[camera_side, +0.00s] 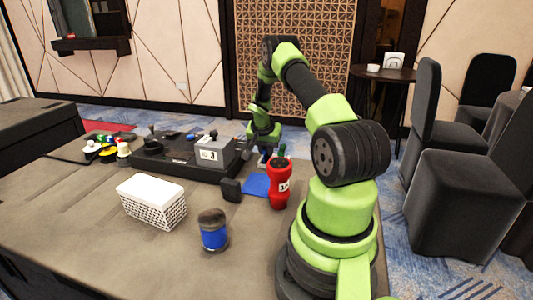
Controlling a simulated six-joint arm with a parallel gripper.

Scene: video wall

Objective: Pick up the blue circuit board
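A flat blue piece (256,185), which looks like the blue circuit board, lies on the table between a small black block and a red bottle. The bottle hides part of its right side. My gripper (266,152) is behind and above it, pointing down near the right end of the grey box. Small blue and white bits show around the fingertips. They are too small to tell what they are or whether the fingers hold anything.
The red bottle (280,186) and black block (231,190) flank the blue piece. The front table (130,262) is clear.

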